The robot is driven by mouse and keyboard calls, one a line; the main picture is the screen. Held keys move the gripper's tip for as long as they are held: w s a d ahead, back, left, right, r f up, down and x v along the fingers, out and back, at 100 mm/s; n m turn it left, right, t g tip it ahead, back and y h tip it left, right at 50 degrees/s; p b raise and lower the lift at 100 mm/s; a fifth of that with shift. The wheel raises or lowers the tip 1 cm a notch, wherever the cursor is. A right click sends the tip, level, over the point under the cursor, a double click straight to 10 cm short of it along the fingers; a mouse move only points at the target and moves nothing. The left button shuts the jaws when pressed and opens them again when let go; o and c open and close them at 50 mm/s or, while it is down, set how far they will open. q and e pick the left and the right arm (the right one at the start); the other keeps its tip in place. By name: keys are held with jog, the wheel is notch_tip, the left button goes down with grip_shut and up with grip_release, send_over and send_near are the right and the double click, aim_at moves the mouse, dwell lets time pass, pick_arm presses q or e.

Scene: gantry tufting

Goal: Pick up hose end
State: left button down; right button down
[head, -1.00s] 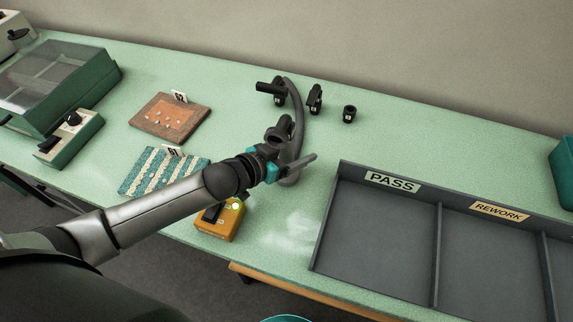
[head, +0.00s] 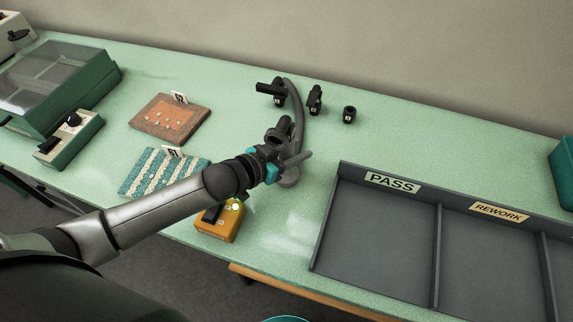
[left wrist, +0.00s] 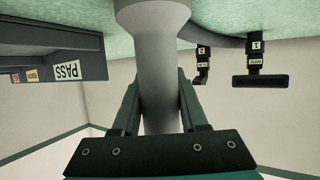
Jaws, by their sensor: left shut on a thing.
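The grey hose (head: 298,115) curves over the green bench, from a black fitting at the back down to its near end. Its near end (head: 289,181) shows beside my left gripper (head: 297,159). In the left wrist view the grey hose end (left wrist: 158,75) is a smooth cylinder with a wider part at the top of the picture. It lies between the two dark fingers of my left gripper (left wrist: 158,112), which is shut on it. The gripper partly hides the hose end in the head view. My right gripper does not show.
An orange box (head: 220,221) is close below my left arm. A grey divided tray (head: 327,220) lies right. Two sample pieces (head: 170,118) lie left.

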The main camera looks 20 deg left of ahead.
pick_arm(q)
jog(key=shift+r, duration=0.15)
notch_tip(320, 180, up, 20)
jog(key=p, duration=0.4)
dwell(0.4)
jog(key=a+r+n+y+b, duration=0.1)
jog(key=n+y+b, duration=0.1)
jog(key=b, duration=0.2)
jog(key=a+r+n+t+y+b, duration=0.1)
jog(key=n+y+b, duration=0.1)
jog(key=b, duration=0.1)
jog(key=a+n+y+b, duration=0.2)
jog(key=b, duration=0.2)
jog(key=shift+w+r+t+y+b, duration=0.25)
jog(key=shift+r+t+y+b, duration=0.05)
jog(key=shift+r+t, duration=0.1)
